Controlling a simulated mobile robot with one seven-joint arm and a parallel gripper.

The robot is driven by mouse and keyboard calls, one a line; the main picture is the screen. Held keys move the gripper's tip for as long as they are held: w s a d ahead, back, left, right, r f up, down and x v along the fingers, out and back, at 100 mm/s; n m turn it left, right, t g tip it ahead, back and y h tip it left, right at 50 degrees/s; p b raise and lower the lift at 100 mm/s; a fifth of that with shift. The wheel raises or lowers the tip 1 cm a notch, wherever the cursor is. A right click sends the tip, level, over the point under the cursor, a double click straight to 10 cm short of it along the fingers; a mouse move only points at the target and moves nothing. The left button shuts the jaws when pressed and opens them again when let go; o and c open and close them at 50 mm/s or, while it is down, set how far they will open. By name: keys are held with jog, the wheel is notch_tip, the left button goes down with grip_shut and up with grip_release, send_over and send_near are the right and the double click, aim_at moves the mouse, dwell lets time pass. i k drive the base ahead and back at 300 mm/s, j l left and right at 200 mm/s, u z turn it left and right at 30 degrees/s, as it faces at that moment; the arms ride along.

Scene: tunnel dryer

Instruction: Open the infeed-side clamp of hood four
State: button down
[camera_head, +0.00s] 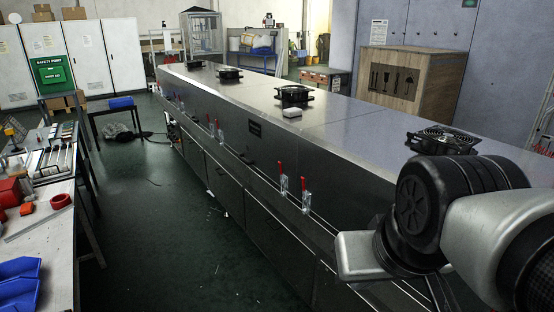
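The long steel tunnel dryer (345,135) runs from the far left to the near right, with hood panels on top. Clamps with upright red handles sit along its near side. The nearest visible pair is a left clamp (283,184) and a right clamp (306,197). Another pair (215,128) is farther along, and more small red handles (178,103) show near the far end. I cannot tell which hood is four or which end is infeed. My arm fills the lower right and covers part of the dryer's near side. No gripper fingers can be made out.
Black fans (294,95) stand along the dryer top, the nearest (442,140) beside my arm. A workbench (55,245) with tools and blue bins (20,280) is at left. A wooden crate (412,82) stands behind the dryer. The dark aisle floor (165,220) is mostly clear.

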aim_at(304, 192)
jog(key=i+j, duration=0.25)
jog(key=i, duration=0.25)
jog(key=i+j+z, duration=0.1)
jog(key=i, duration=0.35)
jog(key=i+j, duration=0.4)
jog(key=i+j+z, duration=0.1)
jog(key=i+j, duration=0.15)
jog(key=i, duration=0.35)
